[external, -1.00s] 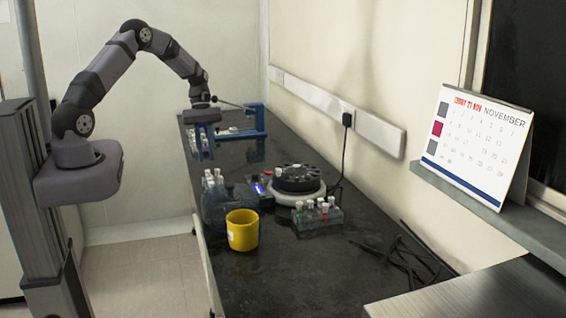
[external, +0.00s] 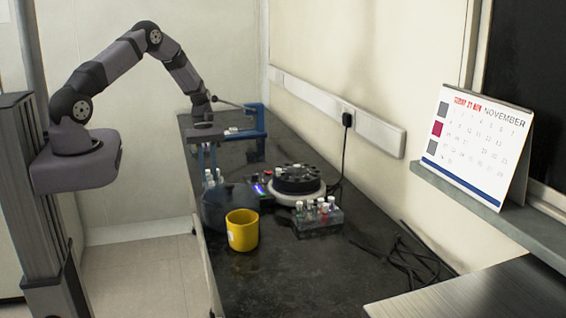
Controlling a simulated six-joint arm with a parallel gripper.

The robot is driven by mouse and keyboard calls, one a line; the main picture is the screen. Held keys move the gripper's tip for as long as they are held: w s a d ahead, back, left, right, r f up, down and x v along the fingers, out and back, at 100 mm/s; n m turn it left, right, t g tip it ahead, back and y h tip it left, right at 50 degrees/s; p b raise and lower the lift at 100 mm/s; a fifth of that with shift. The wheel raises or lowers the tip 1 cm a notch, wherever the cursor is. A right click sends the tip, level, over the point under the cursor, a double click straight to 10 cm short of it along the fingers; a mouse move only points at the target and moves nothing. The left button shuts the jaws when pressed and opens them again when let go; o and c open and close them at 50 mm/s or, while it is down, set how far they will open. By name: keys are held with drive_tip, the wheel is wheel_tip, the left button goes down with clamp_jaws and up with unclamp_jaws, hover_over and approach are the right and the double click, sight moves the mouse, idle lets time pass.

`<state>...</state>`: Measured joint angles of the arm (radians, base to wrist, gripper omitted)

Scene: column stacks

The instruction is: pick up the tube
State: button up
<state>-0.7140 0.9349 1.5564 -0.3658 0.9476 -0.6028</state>
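Several tubes stand at the bench's left edge, behind the yellow cup; one pale-capped tube (external: 210,178) shows there, and the lower parts are dark and hard to make out. Another rack of tubes (external: 318,213) with pale and red caps stands right of the cup. I cannot tell which tube the task means. Whether the fingertips touch a tube is too small to tell.
A yellow cup (external: 242,231) stands in front of the left tubes. A round black-and-white device (external: 297,182) is to their right. A blue frame (external: 259,120) stands at the far end. Dark cables (external: 400,255) lie at the right; the front bench is clear.

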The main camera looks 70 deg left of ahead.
sight(210, 178)
drive_tip(key=shift+d+f, duration=0.1)
drive_tip(key=shift+f, duration=0.2)
drive_tip(key=shift+c, duration=0.4)
clamp_jaws()
wheel_tip(210, 178, up, 10)
drive_tip(key=b, duration=0.3)
